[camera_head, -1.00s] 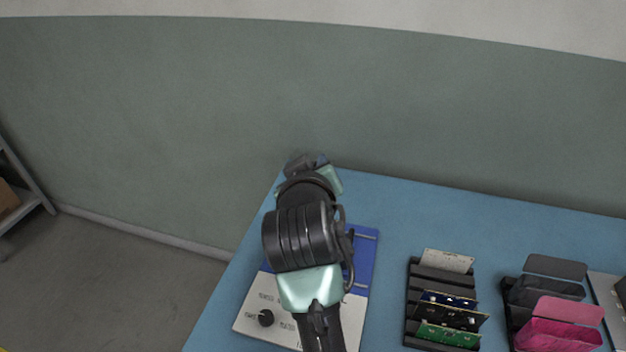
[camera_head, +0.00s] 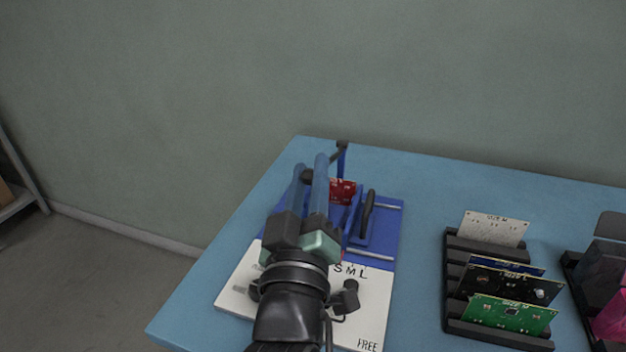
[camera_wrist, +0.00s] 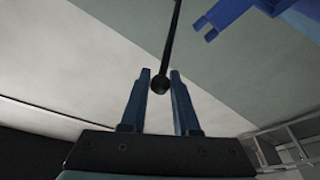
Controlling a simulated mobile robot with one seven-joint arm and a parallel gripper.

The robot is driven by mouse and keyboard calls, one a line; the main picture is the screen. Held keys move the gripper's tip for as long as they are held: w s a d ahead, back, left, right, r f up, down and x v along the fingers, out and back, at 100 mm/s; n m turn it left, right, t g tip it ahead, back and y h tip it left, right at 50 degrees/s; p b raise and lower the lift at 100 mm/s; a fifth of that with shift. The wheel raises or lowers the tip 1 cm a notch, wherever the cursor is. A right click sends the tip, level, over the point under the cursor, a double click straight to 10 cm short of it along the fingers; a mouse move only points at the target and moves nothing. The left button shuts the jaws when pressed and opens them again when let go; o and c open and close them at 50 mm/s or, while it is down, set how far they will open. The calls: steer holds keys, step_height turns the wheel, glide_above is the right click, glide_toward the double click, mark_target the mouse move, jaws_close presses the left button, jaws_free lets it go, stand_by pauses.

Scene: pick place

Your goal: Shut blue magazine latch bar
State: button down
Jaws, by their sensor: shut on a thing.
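The blue magazine (camera_head: 382,220) stands on a white base plate with printed letters and holds a red board (camera_head: 342,191). Its dark latch bar (camera_head: 326,162) runs from the top of a blue post at the back toward my gripper and stands above the magazine. My gripper (camera_head: 309,172) has blue fingers and is shut on the bar's round black knob. In the wrist view, the knob (camera_wrist: 160,85) sits between the fingertips (camera_wrist: 160,76), with the bar (camera_wrist: 173,40) leading away. My arm hides much of the magazine's left side.
A black rack (camera_head: 452,290) with several upright circuit boards stands to the right on the blue table (camera_head: 420,215). A dark holder (camera_head: 590,270) with a pink item is farther right. The table between magazine and rack is clear. A wall rises behind.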

steer(key=shift+s+a+f+b, duration=0.15)
steer(key=shift+f+b, duration=0.55)
steer(key=shift+f, duration=0.5)
steer(key=shift+s+d+f+b, duration=0.15)
steer(key=shift+f+b, duration=0.5)
steer(key=shift+f, duration=0.5)
steer(key=shift+a, duration=0.15)
steer(key=c, duration=0.7)
jaws_free()
steer(key=shift+o, duration=0.2)
steer(key=shift+r, duration=0.1)
steer(key=shift+s, duration=0.1)
steer(key=v, duration=1.2)
steer(key=shift+s+p, duration=0.35)
steer(key=shift+s, duration=0.05)
